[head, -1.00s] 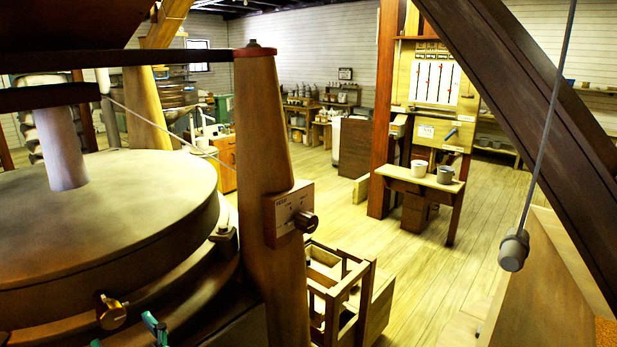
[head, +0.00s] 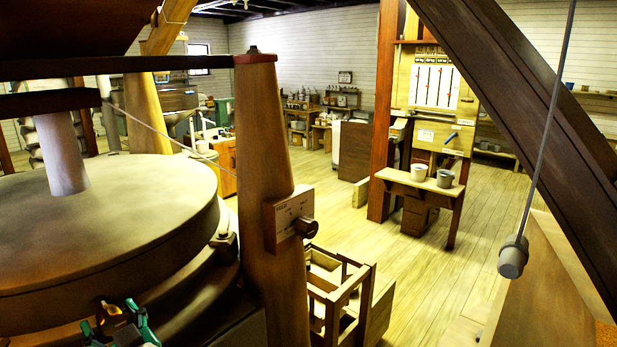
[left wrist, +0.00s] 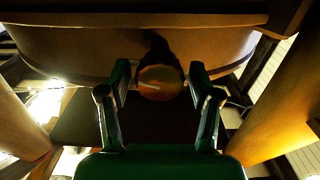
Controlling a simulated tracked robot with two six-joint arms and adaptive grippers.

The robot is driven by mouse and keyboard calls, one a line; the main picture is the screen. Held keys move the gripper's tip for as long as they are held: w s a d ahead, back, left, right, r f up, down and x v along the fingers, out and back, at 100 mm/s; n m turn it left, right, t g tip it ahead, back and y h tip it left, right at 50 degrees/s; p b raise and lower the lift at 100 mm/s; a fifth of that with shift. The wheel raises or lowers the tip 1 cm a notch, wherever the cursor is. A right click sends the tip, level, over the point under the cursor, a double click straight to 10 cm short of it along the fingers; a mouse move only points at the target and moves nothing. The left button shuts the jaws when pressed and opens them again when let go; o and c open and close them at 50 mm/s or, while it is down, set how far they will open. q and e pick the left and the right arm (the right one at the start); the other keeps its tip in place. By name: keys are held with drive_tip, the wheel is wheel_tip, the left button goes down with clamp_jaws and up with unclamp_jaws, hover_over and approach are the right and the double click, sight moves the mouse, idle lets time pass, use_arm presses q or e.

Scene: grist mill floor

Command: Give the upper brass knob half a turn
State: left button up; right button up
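A rounded brass knob (head: 108,311) sticks out from the side of the millstone housing, low at the left of the head view. In the left wrist view the knob (left wrist: 160,83) is in the middle, on a dark stem. My left gripper (head: 112,319) has its green fingers on either side of the knob. In the left wrist view the fingers of this gripper (left wrist: 160,88) are apart, with a narrow gap to the knob on each side. I cannot tell how far they reach along it. No second brass knob can be made out. My right gripper is not in view.
The round millstone housing (head: 100,225) fills the left. A thick wooden post (head: 265,160) with a dial box (head: 290,220) stands right of it. A wooden frame (head: 340,290) is beside the post. A cord with a grey weight (head: 513,257) hangs at the right.

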use_arm(q)
clamp_jaws()
drive_tip(key=shift+r+m+p, duration=0.1)
drive_tip(key=shift+m+p, duration=0.7)
drive_tip(key=shift+p, duration=0.15)
drive_tip(key=shift+m+p, duration=0.45)
drive_tip(key=shift+m, duration=0.05)
drive_tip(key=shift+m+p, duration=0.6)
drive_tip(key=shift+p, duration=0.1)
drive_tip(key=shift+m+p, duration=0.55)
drive_tip(key=shift+m, duration=0.15)
